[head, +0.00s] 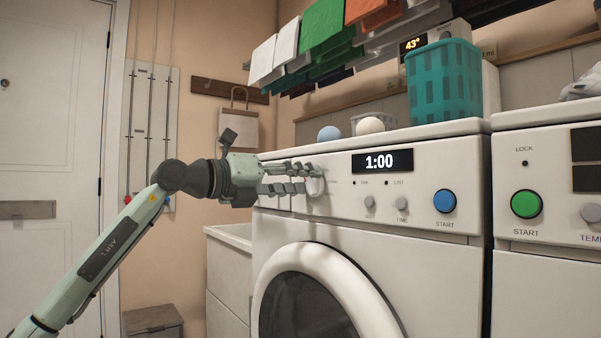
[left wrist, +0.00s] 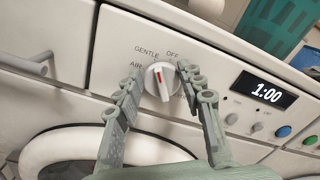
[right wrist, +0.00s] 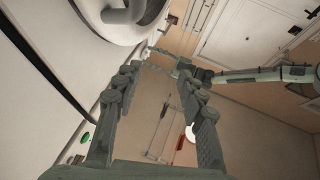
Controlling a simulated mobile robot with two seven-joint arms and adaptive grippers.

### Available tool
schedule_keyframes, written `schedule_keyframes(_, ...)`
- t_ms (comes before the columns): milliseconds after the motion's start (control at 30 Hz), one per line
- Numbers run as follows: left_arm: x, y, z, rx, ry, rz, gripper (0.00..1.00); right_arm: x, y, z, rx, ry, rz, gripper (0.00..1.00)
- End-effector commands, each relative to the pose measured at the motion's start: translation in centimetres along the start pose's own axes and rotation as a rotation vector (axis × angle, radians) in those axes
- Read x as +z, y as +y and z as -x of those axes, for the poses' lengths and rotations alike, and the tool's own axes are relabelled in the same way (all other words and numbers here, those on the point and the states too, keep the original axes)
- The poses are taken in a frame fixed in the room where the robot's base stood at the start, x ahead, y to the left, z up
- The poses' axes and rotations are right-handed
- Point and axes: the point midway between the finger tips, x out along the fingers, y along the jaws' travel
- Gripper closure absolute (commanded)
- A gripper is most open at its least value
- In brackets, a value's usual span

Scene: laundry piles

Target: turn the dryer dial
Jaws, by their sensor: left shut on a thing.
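The dryer dial (head: 316,183) is a round white knob at the left of the white dryer's (head: 400,260) control panel. My left gripper (head: 308,179) is shut on the dial. In the left wrist view the dial (left wrist: 161,84) sits between the two fingertips (left wrist: 160,71). Its red mark points roughly up, between the words GENTLE and OFF. AIR is printed further left; the lettering at the right is partly hidden by a finger. The display (head: 382,162) reads 1:00. My right gripper (right wrist: 158,70) shows only in the right wrist view, open and empty.
Small grey knobs and a blue START button (head: 444,201) are right of the dial. A teal basket (head: 443,82) and two balls stand on the dryer top. Folded cloths (head: 322,22) hang above. A second machine (head: 545,250) stands at right.

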Motion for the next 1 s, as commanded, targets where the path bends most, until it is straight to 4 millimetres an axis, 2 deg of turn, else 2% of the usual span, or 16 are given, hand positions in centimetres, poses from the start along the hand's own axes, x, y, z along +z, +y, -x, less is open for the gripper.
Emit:
schedule_keyframes(333, 0.0, 0.1, 0.0, 0.000, 0.000, 0.106, 0.90, 1.7, -0.3, 0.2, -0.003, -0.119, -0.006, 0.60)
schedule_keyframes(767, -0.1, 0.2, 0.0, 0.000, 0.000, 0.114, 0.90, 1.9, -0.3, 0.3, -0.003, -0.129, -0.006, 0.60)
schedule_keyframes(800, 0.0, 0.2, 0.0, 0.000, 0.000, 0.113, 0.58, 1.9, -0.3, 0.3, -0.003, -0.128, -0.006, 0.60)
schedule_keyframes(933, 0.0, 0.1, 0.0, 0.000, 0.000, 0.113, 0.42, 1.9, -0.3, 0.3, -0.003, -0.128, -0.006, 0.60)
schedule_keyframes(1000, 0.0, 0.1, 0.0, 0.000, 0.000, 0.113, 0.41, 1.9, -0.3, 0.3, -0.003, -0.128, -0.006, 0.60)
